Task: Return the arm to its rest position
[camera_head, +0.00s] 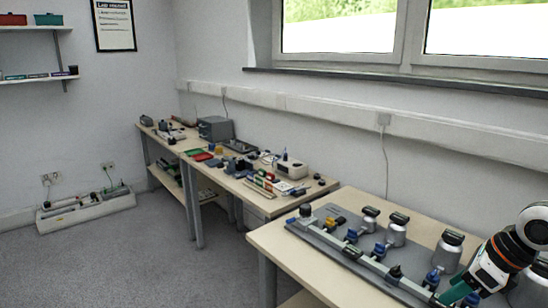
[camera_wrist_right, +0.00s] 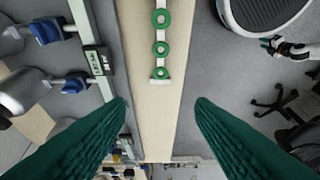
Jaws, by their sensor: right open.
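My right gripper (camera_head: 460,293) enters the head view at the lower right, with green fingers beside the front edge of the near bench's equipment plate. In the right wrist view my right gripper (camera_wrist_right: 161,106) is open, its two green ribbed fingers wide apart with nothing between them. Beyond the fingers a pale bench edge (camera_wrist_right: 150,60) runs down the picture. My left gripper cannot be made out in either view.
The near bench (camera_head: 290,255) carries a grey plate (camera_head: 318,233) with several silver cylinders and blue clamps. Green rings (camera_wrist_right: 161,48) on a white strip show in the wrist view. A farther bench (camera_head: 262,202) is cluttered. Open floor (camera_head: 130,260) lies left.

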